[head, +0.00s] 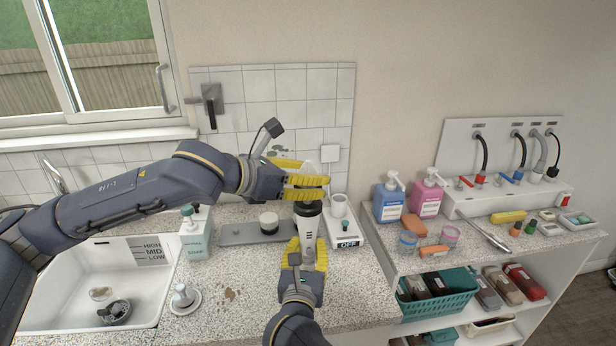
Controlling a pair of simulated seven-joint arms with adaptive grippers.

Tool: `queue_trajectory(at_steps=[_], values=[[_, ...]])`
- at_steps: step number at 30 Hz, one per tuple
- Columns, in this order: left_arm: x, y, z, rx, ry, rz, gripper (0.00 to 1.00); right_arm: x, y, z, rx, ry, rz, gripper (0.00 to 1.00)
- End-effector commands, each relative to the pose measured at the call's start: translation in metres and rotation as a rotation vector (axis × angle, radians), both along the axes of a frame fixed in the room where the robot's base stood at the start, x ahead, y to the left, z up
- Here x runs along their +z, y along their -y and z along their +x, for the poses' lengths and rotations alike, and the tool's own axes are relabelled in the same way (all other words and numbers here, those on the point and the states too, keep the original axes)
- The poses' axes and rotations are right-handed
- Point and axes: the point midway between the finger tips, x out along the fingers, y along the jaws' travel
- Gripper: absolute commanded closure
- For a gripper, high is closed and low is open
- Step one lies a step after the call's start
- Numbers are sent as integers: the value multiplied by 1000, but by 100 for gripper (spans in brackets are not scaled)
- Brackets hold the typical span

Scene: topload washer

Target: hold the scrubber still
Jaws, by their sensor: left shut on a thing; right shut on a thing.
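The scrubber (307,232), a white upright body with a dark collar at its top, is over the counter in the middle of the head view. My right gripper (307,254), coming from below, is shut on its lower body, with a yellow finger on each side. My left gripper (318,181) is just above the collar. Its yellow fingers are closed around a whitish piece (309,168), mostly hidden by the fingers. I cannot tell whether that piece touches the scrubber.
A soap bottle (195,238) stands by the sink (60,270). A shelf unit (380,240) with bottles is right. The front counter is fairly clear.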

Motion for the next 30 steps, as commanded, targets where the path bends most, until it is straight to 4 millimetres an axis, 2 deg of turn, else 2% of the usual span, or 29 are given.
queue_trajectory(at_steps=[30], values=[[-21,0,0,0,0,0,87,0,0,0,0,-1,0,90]])
